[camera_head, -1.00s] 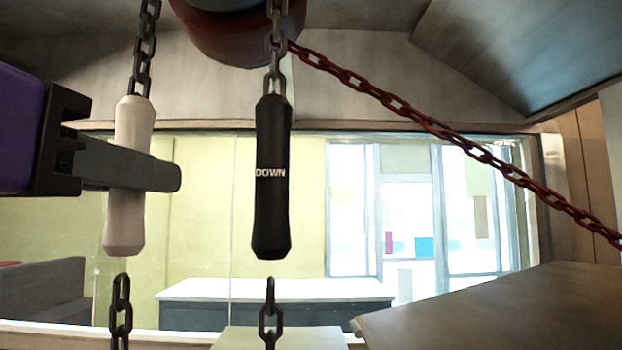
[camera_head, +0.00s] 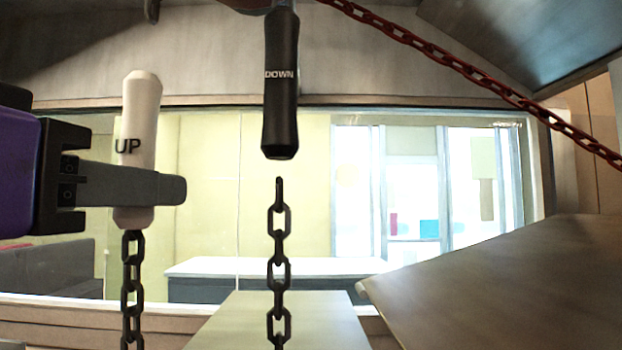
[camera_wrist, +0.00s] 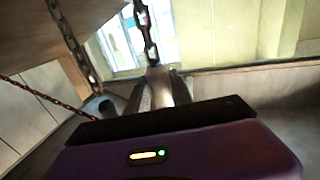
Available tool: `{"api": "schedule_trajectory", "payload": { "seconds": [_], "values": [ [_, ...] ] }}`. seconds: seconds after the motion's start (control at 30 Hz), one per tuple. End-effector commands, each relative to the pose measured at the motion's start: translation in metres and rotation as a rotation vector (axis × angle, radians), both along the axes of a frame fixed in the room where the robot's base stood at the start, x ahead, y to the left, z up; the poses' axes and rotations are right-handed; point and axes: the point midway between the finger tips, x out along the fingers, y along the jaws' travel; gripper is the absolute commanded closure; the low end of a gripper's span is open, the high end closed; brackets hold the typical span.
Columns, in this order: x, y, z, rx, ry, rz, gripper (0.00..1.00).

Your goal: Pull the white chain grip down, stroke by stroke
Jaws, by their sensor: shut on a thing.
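The white chain grip (camera_head: 142,100), marked UP, hangs upright at the left in the head view. My gripper (camera_head: 150,186) is shut on its lower part, below the lettering; one finger crosses in front and hides that stretch. A dark chain (camera_head: 132,290) hangs from the white grip's lower end. The black grip (camera_head: 281,110), marked DOWN, hangs to its right, higher and apart from my gripper. In the wrist view, the pale grip (camera_wrist: 157,88) shows between my fingers, partly hidden, with chain leading off from it.
A dark chain (camera_head: 280,265) hangs below the black grip. A dark red chain (camera_head: 480,85) slants down to the right. A brown slanted panel (camera_head: 500,285) fills the lower right. A white-topped counter (camera_head: 275,267) stands beyond, before a bright window.

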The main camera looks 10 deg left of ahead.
Motion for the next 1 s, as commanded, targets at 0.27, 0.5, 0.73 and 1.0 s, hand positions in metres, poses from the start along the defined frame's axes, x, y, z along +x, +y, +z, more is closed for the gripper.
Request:
{"api": "schedule_trajectory", "payload": {
  "seconds": [0.27,0.5,0.73,1.0],
  "values": [
    [0.002,0.0,-0.035,-0.004,0.014,-0.004,1.0],
    [0.002,-0.001,-0.057,-0.004,0.014,-0.005,1.0],
    [0.002,-0.001,-0.077,-0.004,0.013,-0.005,1.0],
    [0.002,0.0,-0.091,-0.004,0.012,-0.004,1.0]
  ]
}}
